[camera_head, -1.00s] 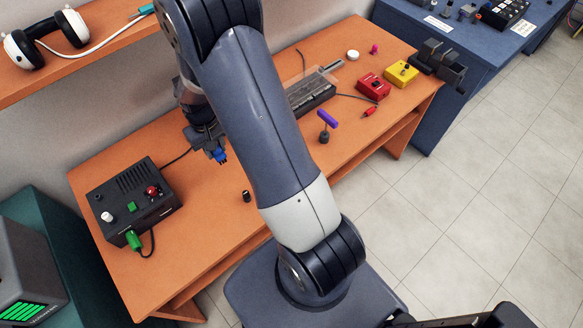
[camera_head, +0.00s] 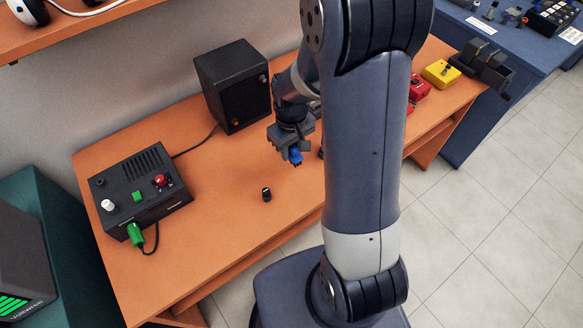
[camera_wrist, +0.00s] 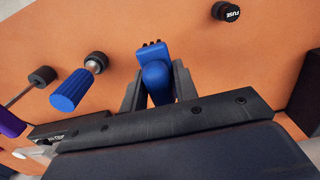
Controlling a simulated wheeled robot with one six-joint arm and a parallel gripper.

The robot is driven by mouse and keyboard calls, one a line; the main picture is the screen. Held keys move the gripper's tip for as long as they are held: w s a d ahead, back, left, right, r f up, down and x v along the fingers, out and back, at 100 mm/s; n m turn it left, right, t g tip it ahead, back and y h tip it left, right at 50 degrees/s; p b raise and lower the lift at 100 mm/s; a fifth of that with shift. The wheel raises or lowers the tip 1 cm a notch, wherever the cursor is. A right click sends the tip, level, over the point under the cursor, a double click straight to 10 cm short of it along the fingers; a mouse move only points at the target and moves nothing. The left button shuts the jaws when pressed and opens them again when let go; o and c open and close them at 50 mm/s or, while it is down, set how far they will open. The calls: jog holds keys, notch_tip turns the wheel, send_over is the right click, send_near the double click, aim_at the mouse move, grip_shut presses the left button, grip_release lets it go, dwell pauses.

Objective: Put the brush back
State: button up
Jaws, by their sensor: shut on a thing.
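My gripper (camera_head: 290,151) hangs above the orange bench, left of my arm in the head view. It is shut on a small blue piece (camera_head: 296,157), which I take to be the brush. In the wrist view this blue piece (camera_wrist: 155,75) sits between the two dark fingers (camera_wrist: 156,92), with a rounded body and several small black tips pointing away from me. The tips appear clear of the bench top.
A black fuse cap (camera_head: 266,194) stands on the orange bench (camera_head: 215,205). A black speaker box (camera_head: 233,85) and a control box (camera_head: 142,190) stand left. The wrist view shows a blue-handled tool (camera_wrist: 73,90) and a purple handle (camera_wrist: 10,122) left. Red (camera_head: 419,88) and yellow (camera_head: 440,73) boxes sit right.

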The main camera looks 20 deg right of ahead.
jog(key=shift+f, duration=3.45)
jog(key=shift+f, duration=0.1)
jog(key=shift+f, duration=0.15)
jog(key=o, duration=1)
jog(key=shift+o, duration=0.2)
jog(key=shift+r, duration=0.2)
notch_tip(320, 180, up, 12)
jog(key=shift+r, duration=0.1)
